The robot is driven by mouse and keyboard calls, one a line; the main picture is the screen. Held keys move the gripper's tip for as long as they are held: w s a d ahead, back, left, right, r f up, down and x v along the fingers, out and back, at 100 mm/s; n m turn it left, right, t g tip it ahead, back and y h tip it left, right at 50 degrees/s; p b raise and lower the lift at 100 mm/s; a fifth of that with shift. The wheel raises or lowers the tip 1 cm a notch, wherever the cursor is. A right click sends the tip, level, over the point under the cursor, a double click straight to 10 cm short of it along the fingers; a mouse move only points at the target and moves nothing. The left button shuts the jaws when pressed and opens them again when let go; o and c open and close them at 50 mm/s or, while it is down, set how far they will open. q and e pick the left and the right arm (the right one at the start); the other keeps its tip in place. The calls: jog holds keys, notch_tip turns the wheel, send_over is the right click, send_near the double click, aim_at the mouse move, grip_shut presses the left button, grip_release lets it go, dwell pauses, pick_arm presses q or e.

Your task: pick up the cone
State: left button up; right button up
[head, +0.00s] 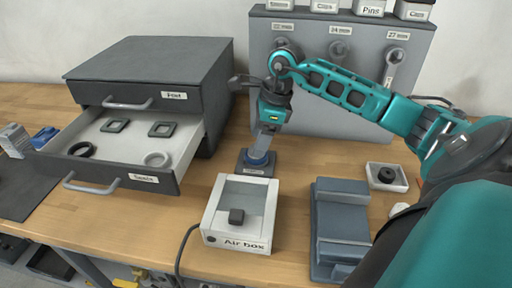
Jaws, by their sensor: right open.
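My right arm comes in from the right, and its gripper (264,140) points down over a small dark square stand (243,168) behind the air box. The gripper is open. No other thing in view is clearly a cone. My left gripper is not in view.
A white air box (228,240) stands just in front of the stand. A grey drawer cabinet (150,75) with an open drawer (112,180) is on the left. A blue-grey fixture (342,215) and a white tray (400,182) are on the right. A grey tool panel (310,110) stands behind.

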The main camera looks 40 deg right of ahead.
jog(key=shift+w+a+f, duration=0.15)
jog(key=shift+f, duration=0.55)
jog(key=shift+c, duration=0.5)
jog(key=c, duration=1.1)
